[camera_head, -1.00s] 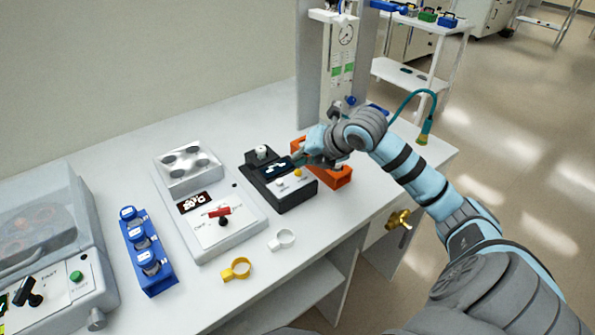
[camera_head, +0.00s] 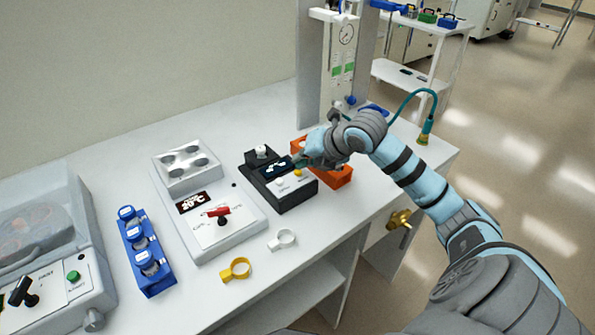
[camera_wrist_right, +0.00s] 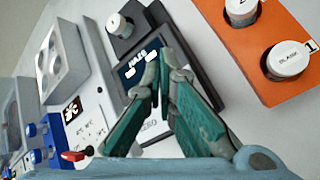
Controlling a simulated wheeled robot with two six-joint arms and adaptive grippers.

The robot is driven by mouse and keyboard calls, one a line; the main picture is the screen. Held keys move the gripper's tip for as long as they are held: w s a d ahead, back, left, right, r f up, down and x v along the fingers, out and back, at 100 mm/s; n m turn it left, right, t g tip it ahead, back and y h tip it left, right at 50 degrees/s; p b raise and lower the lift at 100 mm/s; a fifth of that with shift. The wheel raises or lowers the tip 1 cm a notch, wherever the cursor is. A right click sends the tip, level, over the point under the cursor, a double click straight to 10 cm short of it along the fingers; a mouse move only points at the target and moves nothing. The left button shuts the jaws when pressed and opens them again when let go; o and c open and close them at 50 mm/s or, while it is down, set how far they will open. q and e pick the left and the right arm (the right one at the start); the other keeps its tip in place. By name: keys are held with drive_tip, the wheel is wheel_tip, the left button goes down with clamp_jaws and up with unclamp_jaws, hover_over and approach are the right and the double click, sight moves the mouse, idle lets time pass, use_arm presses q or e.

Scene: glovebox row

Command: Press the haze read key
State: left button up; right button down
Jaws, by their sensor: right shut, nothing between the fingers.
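In the right wrist view the teal fingers (camera_wrist_right: 157,72) overlap the display's edge and part of the panel, hiding the yellow key. I cannot tell whether the tips touch the meter. My left gripper is not in view.
An orange block (camera_head: 338,178) holding capped vials stands just right of the meter. A grey heater unit (camera_head: 237,237), a blue vial rack (camera_head: 160,284) and a covered machine (camera_head: 78,300) stand left.

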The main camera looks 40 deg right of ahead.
drive_tip(key=shift+f+b, duration=0.4)
drive_tip(key=shift+r, duration=0.15)
idle(0.4)
drive_tip(key=shift+r+p, duration=0.65)
drive_tip(key=shift+r, duration=0.05)
drive_tip(key=shift+r+p, duration=1.9)
drive_tip(key=shift+r, duration=0.7)
drive_tip(key=shift+f, duration=0.1)
